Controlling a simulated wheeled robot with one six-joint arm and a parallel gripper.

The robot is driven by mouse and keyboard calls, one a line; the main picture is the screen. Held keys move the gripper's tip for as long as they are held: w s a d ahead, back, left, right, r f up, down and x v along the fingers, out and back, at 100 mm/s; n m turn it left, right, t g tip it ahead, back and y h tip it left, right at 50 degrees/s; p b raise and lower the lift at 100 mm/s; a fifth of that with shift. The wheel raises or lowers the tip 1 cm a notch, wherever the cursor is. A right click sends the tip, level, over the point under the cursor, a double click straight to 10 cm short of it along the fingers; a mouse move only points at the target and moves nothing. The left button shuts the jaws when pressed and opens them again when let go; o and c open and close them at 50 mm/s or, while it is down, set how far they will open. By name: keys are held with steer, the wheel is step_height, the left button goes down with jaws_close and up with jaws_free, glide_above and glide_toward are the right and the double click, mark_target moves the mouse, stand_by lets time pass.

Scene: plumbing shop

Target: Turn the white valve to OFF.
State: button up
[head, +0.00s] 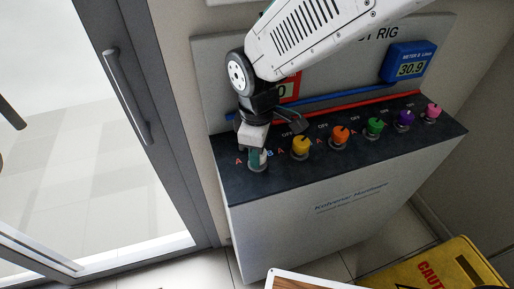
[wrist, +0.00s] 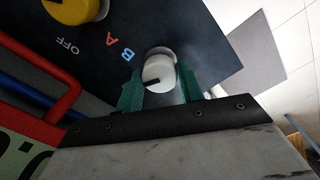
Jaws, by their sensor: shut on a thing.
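The white valve (wrist: 159,73) is a round white knob with a dark pointer mark, seen in the wrist view between the green fingers of my gripper (wrist: 160,90). My gripper is shut on it, one finger on each side. The dark mark points to the left in the wrist view. In the head view my gripper (head: 258,158) reaches down onto the leftmost valve on the dark panel top (head: 300,178) and hides most of it.
To the right stand a yellow valve (head: 301,146), an orange valve (head: 340,134), a green valve (head: 375,126), a purple valve (head: 404,118) and a pink valve (head: 433,110). Red and blue pipes run behind them. A blue meter (head: 408,62) reads 30.9. A glass door (head: 75,120) stands left.

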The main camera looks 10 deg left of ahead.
steer(key=shift+n, duration=2.2)
steer(key=o, duration=1)
step_height(320, 180, up, 8)
steer(key=shift+s+f, duration=0.1)
steer(key=shift+s, duration=0.05)
